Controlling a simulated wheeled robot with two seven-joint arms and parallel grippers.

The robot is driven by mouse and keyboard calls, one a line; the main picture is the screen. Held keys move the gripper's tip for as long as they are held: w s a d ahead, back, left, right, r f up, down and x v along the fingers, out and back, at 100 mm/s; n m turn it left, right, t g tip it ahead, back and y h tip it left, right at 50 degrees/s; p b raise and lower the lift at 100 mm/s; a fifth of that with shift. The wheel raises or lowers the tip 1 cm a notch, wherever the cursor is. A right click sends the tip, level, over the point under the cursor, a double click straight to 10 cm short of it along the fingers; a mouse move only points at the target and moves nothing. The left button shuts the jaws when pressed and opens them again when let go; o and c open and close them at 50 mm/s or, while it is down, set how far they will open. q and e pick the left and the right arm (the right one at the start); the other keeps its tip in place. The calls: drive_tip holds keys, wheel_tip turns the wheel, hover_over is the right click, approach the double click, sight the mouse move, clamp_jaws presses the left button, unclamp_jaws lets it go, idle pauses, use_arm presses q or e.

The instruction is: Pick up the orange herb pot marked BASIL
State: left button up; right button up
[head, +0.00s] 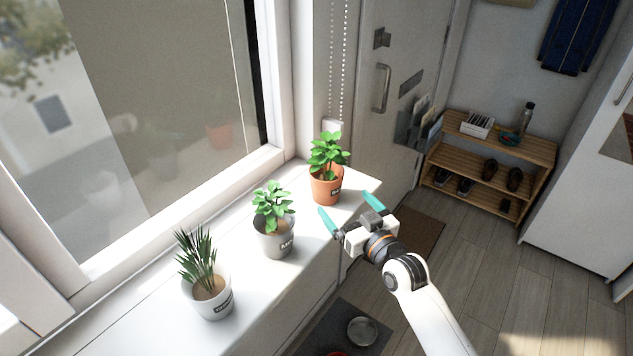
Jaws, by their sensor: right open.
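The orange pot (326,188) with a leafy green plant stands upright on the white windowsill (362,187), near its far right end. A dark label shows on its front, too small to read. My right gripper (347,208) is open and empty, with its teal fingers pointing toward the orange pot from the front right. The fingertips are close to the pot, one on its lower left side and one on its right; I cannot tell whether either touches it. My left gripper is not in view.
A grey pot (274,238) with a leafy plant and a white pot (211,299) with spiky leaves stand along the sill to the left. The window frame (190,215) rises behind. A bead chain (337,60) hangs behind the orange pot. A metal bowl (362,331) sits on the floor.

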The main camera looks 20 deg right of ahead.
sight(332, 187)
drive_tip(key=shift+w+a+r, duration=0.15)
drive_tip(key=shift+w+r, duration=0.05)
drive_tip(key=shift+w, duration=0.35)
drive_tip(key=shift+w+a+r, duration=0.15)
drive_tip(key=shift+w+r, duration=0.05)
drive_tip(key=shift+w, duration=0.3)
drive_tip(key=x, duration=0.3)
drive_tip(key=shift+w+d+p, duration=0.1)
drive_tip(key=shift+w+p, duration=0.1)
drive_tip(key=shift+p, duration=0.2)
drive_tip(key=shift+w+f, duration=0.15)
drive_tip(key=shift+w, duration=0.2)
drive_tip(key=x, duration=0.3)
drive_tip(key=p+x, duration=0.1)
drive_tip(key=shift+w+d+r, duration=0.2)
drive_tip(key=shift+w+r, duration=0.15)
drive_tip(key=shift+w, duration=0.35)
drive_tip(key=shift+s, duration=0.1)
drive_tip(key=shift+c, duration=0.9)
drive_tip(key=c, duration=1.2)
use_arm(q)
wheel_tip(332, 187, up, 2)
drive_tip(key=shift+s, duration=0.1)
use_arm(e)
drive_tip(key=shift+o, duration=0.2)
